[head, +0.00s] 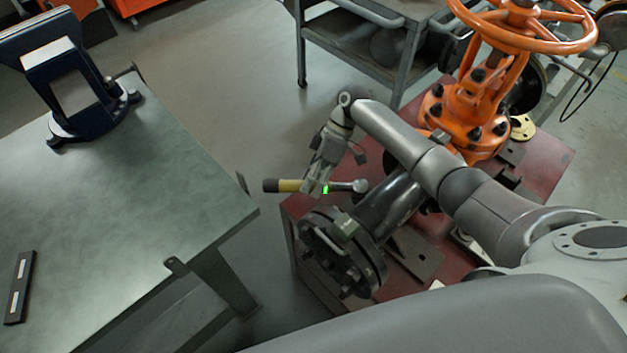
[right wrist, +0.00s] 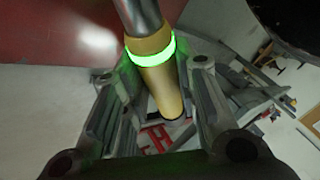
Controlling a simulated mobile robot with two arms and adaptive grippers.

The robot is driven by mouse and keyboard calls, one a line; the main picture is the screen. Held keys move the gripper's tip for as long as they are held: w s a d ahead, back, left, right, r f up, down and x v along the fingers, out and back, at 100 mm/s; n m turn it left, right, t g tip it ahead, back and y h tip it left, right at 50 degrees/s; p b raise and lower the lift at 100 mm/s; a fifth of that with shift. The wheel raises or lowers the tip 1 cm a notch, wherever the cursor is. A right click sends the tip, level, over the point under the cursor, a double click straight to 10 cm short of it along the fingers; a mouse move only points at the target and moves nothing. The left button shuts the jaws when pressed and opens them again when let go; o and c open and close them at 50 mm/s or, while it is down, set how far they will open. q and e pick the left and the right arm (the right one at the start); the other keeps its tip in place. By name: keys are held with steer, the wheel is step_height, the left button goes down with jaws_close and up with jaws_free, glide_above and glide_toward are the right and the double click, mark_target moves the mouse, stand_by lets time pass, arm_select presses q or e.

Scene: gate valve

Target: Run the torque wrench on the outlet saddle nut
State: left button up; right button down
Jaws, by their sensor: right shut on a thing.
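The torque wrench (head: 289,186) has a yellow grip with a dark end, a green-lit ring and a metal shaft with a round head. It lies level in the head view, its head toward the right. My right gripper (head: 317,184) is shut on its grip, near the lit ring. In the right wrist view the wrench (right wrist: 158,85) runs between the two fingers. The orange-topped gate valve (head: 474,115) has a dark outlet pipe (head: 385,208) ending in a bolted flange (head: 345,262). The wrench head is above the pipe, apart from the flange. I cannot make out the saddle nut. My left gripper is out of view.
The valve stands on a red bench (head: 548,165) with dark metal pieces. A grey cart (head: 350,40) is behind. Open floor lies between table and bench.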

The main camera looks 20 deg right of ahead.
steer(key=shift+r+p, duration=1.15)
steer(key=shift+r, duration=0.45)
steer(key=shift+w+a, duration=0.1)
